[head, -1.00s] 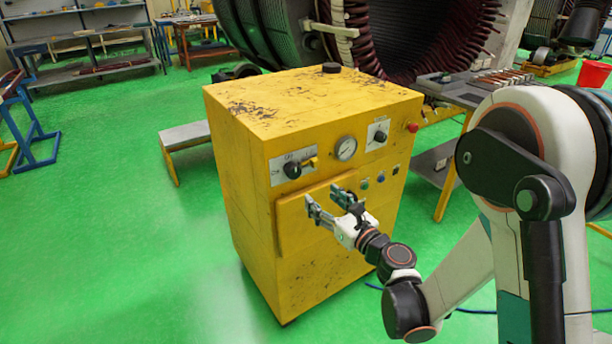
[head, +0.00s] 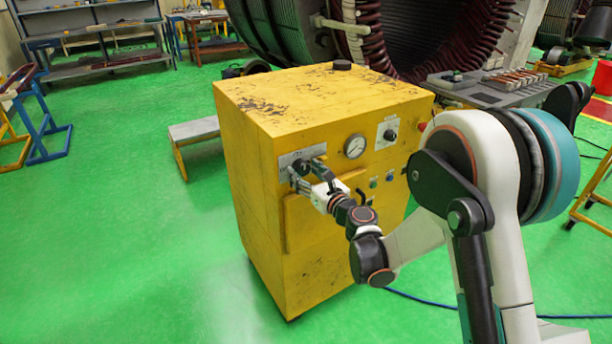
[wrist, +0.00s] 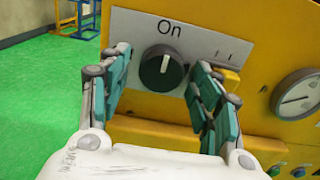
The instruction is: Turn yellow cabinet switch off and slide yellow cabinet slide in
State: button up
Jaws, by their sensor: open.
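The yellow cabinet (head: 325,110) stands in the middle of the head view. Its black rotary switch (wrist: 162,68) sits on a light plate (wrist: 205,45) under the word "On", its white mark pointing up towards that word. My gripper (head: 308,172) is open in front of the plate. In the wrist view my gripper (wrist: 165,88) has one finger on each side of the switch, with gaps left and right. The yellow slide (wrist: 230,80) shows just right of the right finger, partly covered. In the head view the fingers hide most of the switch and slide.
A gauge (head: 355,146), a second black knob (head: 390,135) and small buttons (head: 374,182) lie to the right on the front. A raised yellow panel (head: 295,222) is below the plate. A grey bench (head: 195,130) stands left; green floor is clear in front.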

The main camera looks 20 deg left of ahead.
jog(key=c, duration=1.1)
jog(key=shift+o, duration=0.2)
jog(key=shift+n, duration=0.3)
jog(key=n+b, duration=0.1)
jog(key=n, duration=0.2)
jog(key=shift+w+n, duration=0.1)
jog(key=shift+n, duration=0.2)
jog(key=n, duration=0.4)
jog(key=shift+d, duration=0.1)
jog(key=n, duration=0.5)
jog(key=shift+w+r+b, duration=0.1)
jog(key=shift+r+b, duration=0.05)
jog(key=shift+b, duration=0.25)
jog(key=shift+n, duration=2.3)
